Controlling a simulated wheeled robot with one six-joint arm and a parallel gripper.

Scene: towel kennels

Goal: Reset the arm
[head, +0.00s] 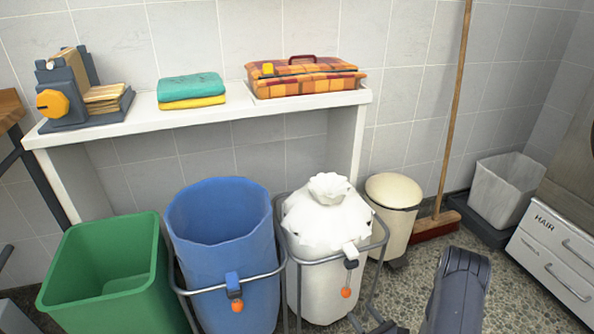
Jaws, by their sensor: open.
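One dark grey link of my arm (458,292) rises from the bottom edge at the right of the head view, with its rounded top over the speckled floor. It looks clear of the bins and the drawers. My gripper does not show in this view, so its jaws and whatever is near them are hidden. A small dark piece at the bottom edge, left of the link, is too cut off to identify.
A white shelf (215,119) holds folded towels (190,88), a plaid case (305,78) and a clamp-like device (70,88). Below stand a green bin (110,272), blue bin (225,240), tied white bag (322,235) and cream bin (393,205). A broom (453,120) leans right; drawers (555,262) stand far right.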

